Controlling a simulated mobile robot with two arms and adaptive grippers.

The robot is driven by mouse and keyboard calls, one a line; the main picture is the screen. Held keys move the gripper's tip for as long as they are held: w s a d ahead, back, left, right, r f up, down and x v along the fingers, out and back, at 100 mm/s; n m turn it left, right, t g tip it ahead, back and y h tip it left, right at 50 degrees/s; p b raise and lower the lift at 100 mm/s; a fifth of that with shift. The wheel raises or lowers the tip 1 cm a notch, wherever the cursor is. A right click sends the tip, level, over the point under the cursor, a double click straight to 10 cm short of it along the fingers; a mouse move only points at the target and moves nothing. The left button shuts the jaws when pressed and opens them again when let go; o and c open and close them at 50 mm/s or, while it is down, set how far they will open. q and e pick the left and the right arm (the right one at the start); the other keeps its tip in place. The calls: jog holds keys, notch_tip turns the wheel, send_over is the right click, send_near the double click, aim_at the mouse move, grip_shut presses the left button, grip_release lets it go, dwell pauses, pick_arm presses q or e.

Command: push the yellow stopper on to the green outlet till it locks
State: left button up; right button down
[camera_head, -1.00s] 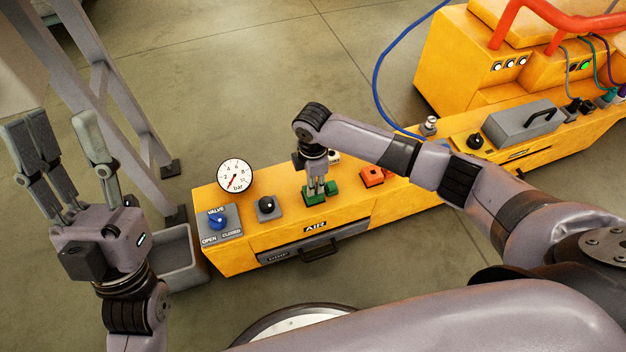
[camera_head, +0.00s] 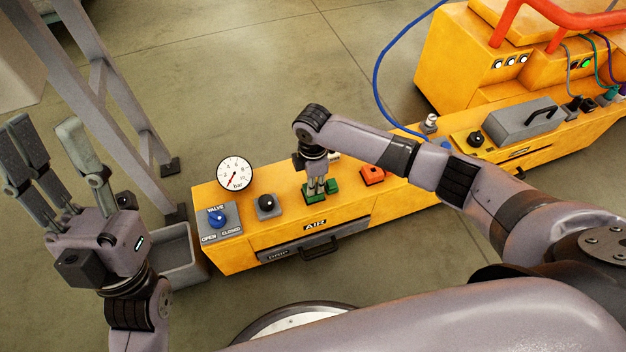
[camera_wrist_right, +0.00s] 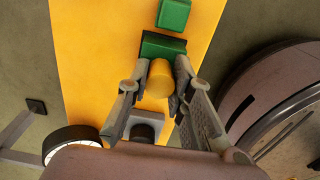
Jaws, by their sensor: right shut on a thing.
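The yellow stopper (camera_wrist_right: 160,78) shows in the right wrist view between the fingers of my right gripper (camera_wrist_right: 156,84), which is shut on it. Its far end meets the green outlet (camera_wrist_right: 163,45); I cannot tell whether it is locked. In the head view my right gripper (camera_head: 316,188) points down at the green outlet (camera_head: 310,197) on the yellow bench, and its fingers hide the stopper. My left gripper (camera_head: 55,150) is raised at the left, fingers spread, open and empty, away from the bench.
A pressure gauge (camera_head: 235,174), a blue valve knob (camera_head: 218,217) and a black knob (camera_head: 266,203) stand left of the outlet. A red block (camera_head: 372,175) is to its right. A grey bin (camera_head: 178,262) stands at the bench's left end.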

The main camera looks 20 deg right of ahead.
jog(key=shift+s+f, duration=0.1)
jog(key=c, duration=1.3)
grip_release()
jog(key=shift+c, duration=0.2)
notch_tip(320, 180, up, 12)
